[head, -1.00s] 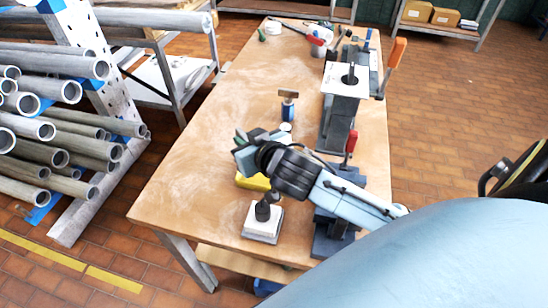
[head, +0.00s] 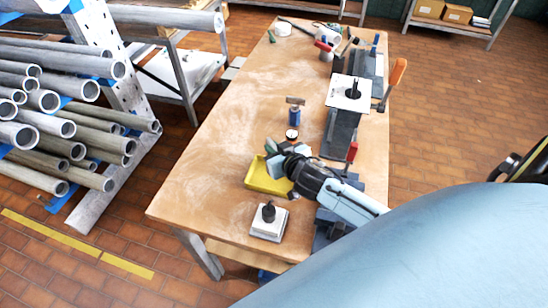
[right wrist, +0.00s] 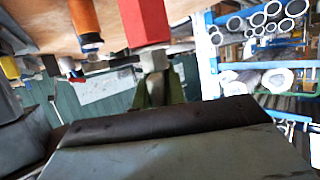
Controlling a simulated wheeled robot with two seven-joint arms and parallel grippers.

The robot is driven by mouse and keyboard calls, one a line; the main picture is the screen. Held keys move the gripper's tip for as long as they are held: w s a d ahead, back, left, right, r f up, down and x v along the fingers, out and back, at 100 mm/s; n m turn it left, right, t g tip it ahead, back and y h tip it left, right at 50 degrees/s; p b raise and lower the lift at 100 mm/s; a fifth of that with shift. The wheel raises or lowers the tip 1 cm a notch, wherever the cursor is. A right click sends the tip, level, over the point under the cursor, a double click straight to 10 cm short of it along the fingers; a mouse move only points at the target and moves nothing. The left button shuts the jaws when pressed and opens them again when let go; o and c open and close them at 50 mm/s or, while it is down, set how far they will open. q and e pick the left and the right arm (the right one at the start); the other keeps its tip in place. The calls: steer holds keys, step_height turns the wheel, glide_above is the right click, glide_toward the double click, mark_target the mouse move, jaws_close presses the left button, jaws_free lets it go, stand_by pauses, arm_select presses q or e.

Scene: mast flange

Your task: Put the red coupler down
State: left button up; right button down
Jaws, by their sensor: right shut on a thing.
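My left gripper is in neither view.
The wooden workbench (head: 215,150) is clear on its left side. A white block with a black peg (head: 268,222) stands near the front. A small blue stand (head: 295,117) is beyond the gripper. A white plate on a fixture (head: 348,94) and an orange handle (head: 398,70) are at the right.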

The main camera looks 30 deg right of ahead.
steer(key=shift+f, duration=1.65)
steer(key=shift+f+b, duration=0.1)
steer(key=shift+b, duration=0.2)
steer(key=shift+f, duration=0.15)
steer(key=c, duration=1.5)
jaws_free()
steer(key=shift+o, duration=0.2)
steer(key=v, duration=1.2)
